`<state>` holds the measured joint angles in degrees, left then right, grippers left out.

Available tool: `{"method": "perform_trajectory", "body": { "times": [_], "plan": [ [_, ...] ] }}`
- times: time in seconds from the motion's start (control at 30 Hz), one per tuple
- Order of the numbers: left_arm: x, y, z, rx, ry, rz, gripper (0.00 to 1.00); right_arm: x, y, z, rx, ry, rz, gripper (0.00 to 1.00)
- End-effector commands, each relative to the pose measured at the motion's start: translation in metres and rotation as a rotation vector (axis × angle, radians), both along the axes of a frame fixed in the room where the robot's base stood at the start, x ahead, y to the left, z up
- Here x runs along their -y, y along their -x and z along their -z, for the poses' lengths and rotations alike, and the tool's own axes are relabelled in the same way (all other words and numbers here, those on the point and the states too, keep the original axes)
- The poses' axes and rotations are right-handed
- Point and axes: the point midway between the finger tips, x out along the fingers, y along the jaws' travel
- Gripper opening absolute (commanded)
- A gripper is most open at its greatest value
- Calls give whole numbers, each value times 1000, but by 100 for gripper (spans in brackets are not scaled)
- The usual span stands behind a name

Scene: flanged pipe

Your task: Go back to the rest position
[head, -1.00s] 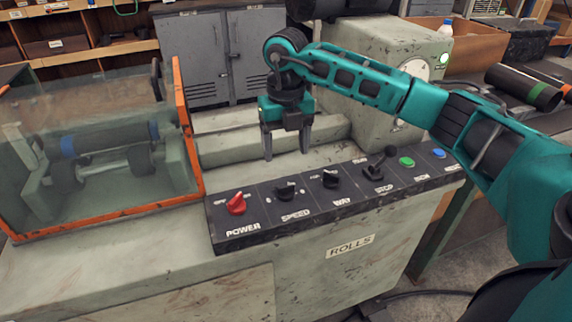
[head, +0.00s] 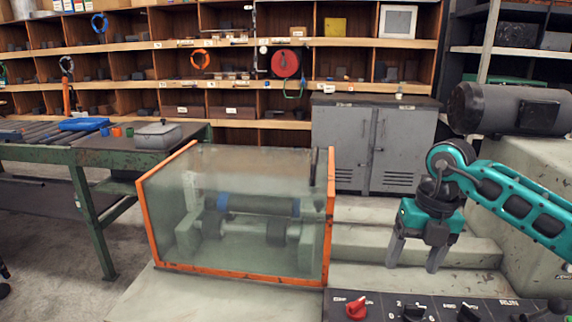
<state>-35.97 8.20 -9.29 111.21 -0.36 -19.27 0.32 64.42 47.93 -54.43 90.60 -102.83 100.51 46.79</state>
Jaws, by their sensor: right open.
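My right gripper (head: 412,264) hangs fingers-down at the right of the head view, its two dark fingers apart with nothing between them. It is above the machine's pale bed and behind the dark control panel (head: 390,308), touching nothing that I can see. The panel carries a red knob (head: 356,308) and several black knobs, and is partly cut off by the bottom edge. My left gripper is not in view.
A glass guard with an orange frame (head: 240,276) covers rollers left of my gripper. A grey motor (head: 505,108) sits at the right. A green table (head: 60,154) stands at the left. Grey cabinets (head: 372,145) and wooden shelves (head: 225,42) stand behind.

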Motion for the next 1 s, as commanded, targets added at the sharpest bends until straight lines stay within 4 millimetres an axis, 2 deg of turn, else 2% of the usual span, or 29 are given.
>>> {"method": "perform_trajectory", "body": {
  "times": [0.03,0.07,0.13,0.2,0.3,0.4,0.5,0.63,0.7,0.77,0.87,0.97,1.0],
  "plan": [
    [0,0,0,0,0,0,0,-27,2,10,14,-88,-52,70],
    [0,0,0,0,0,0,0,-45,4,14,27,-153,-80,70],
    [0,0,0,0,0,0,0,-94,10,20,66,-338,-146,70],
    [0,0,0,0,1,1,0,-142,19,17,107,-542,-190,70],
    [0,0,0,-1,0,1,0,-199,33,-1,167,-833,-200,70],
    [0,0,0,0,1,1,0,-238,44,-29,226,-1117,-143,70],
    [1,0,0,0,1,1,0,-258,48,-62,286,-1378,-22,70],
    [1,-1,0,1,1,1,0,-254,43,-97,359,-1660,231,70],
    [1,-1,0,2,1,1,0,-241,35,-107,393,-1778,408,70],
    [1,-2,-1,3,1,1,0,-225,28,-110,417,-1854,580,70],
    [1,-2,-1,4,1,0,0,-192,18,-100,445,-1924,901,70],
    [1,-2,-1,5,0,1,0,-155,13,-73,453,-1916,1245,70],
    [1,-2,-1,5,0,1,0,-141,15,-57,450,-1889,1385,70]
  ]
}}
